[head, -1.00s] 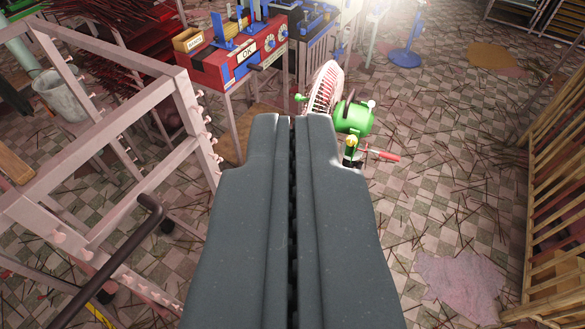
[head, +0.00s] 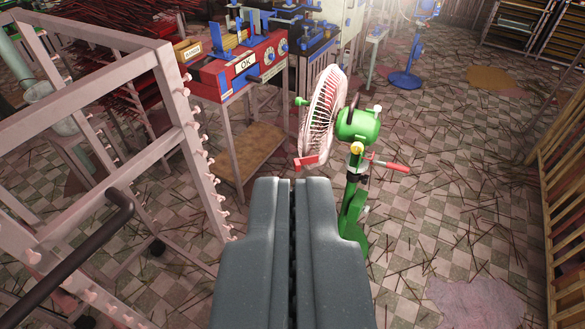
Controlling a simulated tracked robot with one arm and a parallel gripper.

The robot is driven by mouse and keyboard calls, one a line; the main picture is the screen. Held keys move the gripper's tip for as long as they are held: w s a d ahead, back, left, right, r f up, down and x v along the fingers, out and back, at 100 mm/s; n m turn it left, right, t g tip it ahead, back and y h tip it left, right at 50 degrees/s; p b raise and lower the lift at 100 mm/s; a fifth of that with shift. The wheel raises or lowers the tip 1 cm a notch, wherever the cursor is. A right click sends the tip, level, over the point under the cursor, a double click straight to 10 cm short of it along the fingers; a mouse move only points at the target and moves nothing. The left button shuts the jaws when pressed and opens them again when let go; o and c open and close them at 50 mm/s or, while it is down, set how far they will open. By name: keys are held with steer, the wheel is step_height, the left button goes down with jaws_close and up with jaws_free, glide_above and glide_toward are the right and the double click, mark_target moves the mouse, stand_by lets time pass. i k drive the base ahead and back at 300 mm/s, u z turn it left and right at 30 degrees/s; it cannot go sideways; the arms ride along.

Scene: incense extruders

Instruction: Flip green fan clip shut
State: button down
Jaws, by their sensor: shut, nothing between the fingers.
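A green fan (head: 358,125) stands on the floor ahead, just right of the picture's middle. Its white round grille (head: 322,110) faces left. A clip with a red handle (head: 393,166) sticks out to the right from the fan's neck, and a second red piece (head: 311,161) shows at the grille's lower edge. I cannot tell from here how the clip is set. My gripper (head: 286,182) is shut and empty, in the lower middle of the head view. It is nearer to me than the fan and covers part of the fan's green base (head: 353,215).
A pale metal rack (head: 185,130) with pegs stands close on the left. Behind it is a red machine marked OK (head: 240,68) on a table. A blue fan (head: 405,75) stands farther back. A wooden rack (head: 565,190) lines the right. Stick-strewn floor lies open between.

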mark_target(297, 162)
steer(key=z, duration=0.65)
steer(key=k, duration=0.85)
steer(key=u, duration=0.85)
steer(key=i, duration=1.65)
steer(key=z, duration=0.05)
